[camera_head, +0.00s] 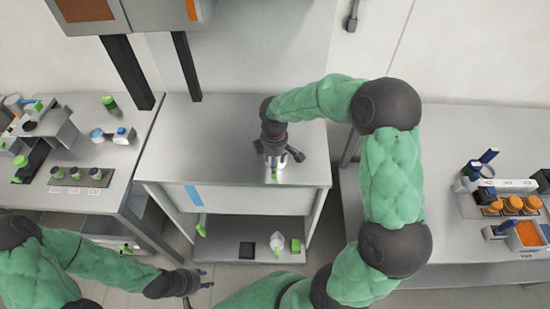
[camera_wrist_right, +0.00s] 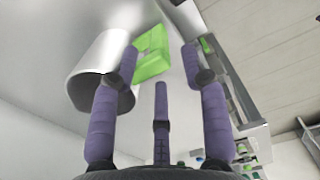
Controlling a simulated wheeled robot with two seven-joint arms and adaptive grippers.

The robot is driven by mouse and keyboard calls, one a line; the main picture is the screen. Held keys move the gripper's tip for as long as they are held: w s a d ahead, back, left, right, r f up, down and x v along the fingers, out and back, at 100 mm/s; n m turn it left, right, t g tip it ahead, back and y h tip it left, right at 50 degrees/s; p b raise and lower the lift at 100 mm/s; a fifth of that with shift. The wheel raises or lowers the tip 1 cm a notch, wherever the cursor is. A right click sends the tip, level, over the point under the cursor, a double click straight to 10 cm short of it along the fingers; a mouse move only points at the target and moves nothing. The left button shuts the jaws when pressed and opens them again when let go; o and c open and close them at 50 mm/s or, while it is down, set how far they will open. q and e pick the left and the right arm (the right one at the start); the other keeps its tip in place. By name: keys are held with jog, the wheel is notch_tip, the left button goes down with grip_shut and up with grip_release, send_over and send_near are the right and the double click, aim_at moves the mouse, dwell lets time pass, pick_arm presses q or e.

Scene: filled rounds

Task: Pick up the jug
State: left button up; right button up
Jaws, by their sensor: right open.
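The jug (camera_wrist_right: 100,70) shows in the right wrist view as a pale metallic cylinder with a bright green handle (camera_wrist_right: 152,52). In the head view it is mostly hidden under my right gripper (camera_head: 279,158), on the middle table; only a white part and a bit of green show. In the right wrist view my right gripper (camera_wrist_right: 161,70) is open, its purple fingers spread around the handle area. I cannot tell whether they touch it. My left gripper (camera_head: 200,285) is low at the front left, open and empty, away from the jug.
The middle table (camera_head: 185,140) is otherwise clear. Its lower shelf (camera_head: 215,245) holds a black item (camera_head: 246,250), a clear container (camera_head: 276,243) and a green item (camera_head: 295,246). The left counter (camera_head: 125,165) holds several small objects. The right counter (camera_head: 440,150) holds orange-filled containers (camera_head: 525,235).

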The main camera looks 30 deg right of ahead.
jog(key=shift+w+f, duration=0.15)
jog(key=shift+f, duration=0.5)
jog(key=shift+f+b, duration=0.35)
jog(key=shift+f, duration=2.3)
grip_shut()
